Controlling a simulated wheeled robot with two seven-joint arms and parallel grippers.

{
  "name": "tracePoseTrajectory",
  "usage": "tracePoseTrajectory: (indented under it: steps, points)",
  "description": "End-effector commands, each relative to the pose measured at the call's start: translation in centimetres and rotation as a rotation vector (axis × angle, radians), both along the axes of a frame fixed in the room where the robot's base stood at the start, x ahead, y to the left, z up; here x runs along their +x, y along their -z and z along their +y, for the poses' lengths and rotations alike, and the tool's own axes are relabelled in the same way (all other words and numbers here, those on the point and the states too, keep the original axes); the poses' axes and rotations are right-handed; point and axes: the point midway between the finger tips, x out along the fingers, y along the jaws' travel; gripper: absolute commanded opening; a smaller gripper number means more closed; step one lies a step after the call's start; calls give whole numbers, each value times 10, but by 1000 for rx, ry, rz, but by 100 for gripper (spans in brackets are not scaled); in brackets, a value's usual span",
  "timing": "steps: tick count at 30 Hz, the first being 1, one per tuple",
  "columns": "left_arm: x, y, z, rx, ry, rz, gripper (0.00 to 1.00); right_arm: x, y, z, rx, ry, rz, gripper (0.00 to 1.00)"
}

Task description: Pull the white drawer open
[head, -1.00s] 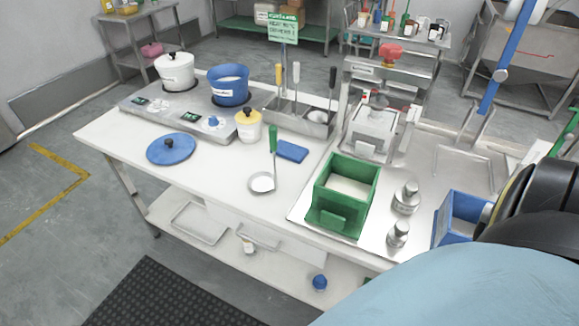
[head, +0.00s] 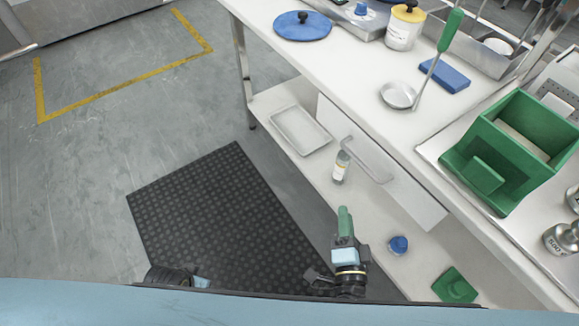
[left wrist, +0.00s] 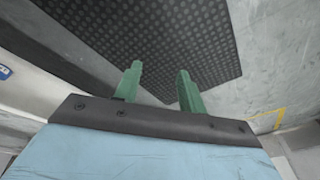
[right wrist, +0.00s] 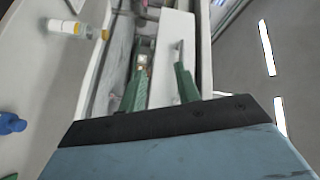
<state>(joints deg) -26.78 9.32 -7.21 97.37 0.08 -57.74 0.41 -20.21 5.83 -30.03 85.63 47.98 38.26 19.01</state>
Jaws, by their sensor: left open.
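The white drawer (head: 405,190) is under the table's front edge in the head view, with a bar handle (head: 368,160) on its front. It looks shut. My right gripper (head: 345,220) is below and in front of the drawer, apart from the handle; its green fingers overlap in the head view. The right wrist view shows its fingers (right wrist: 160,78) spread, empty, facing the drawer's white front (right wrist: 173,30) and the handle. My left gripper (left wrist: 161,80) is open and empty above the dark floor mat; its fingers are not clear in the head view.
The lower shelf holds a metal tray (head: 300,131), a yellow-labelled bottle (head: 340,166), a blue item (head: 398,245) and a green item (head: 455,287). A green box (head: 515,150), a ladle (head: 398,95) and a blue lid (head: 303,26) are on the tabletop. The mat (head: 225,215) is clear.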

Motion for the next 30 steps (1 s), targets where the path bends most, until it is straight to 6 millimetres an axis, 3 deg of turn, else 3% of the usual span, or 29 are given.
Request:
tracePoseTrajectory:
  steps: [4, 11, 24, 30]
  points:
    - [10, -10, 1, 6, 0, -18, 40, 3, -22, -5, 201, 98, -102, 32]
    - [14, -23, 0, 6, 0, -26, 40, 13, -38, -10, 287, 141, -141, 32]
    - [18, -48, -12, -12, -1, -43, 40, 98, -49, -19, 283, 140, -140, 32]
    - [19, -59, -17, -18, -1, -49, 40, 125, -52, -22, 281, 137, -138, 32]
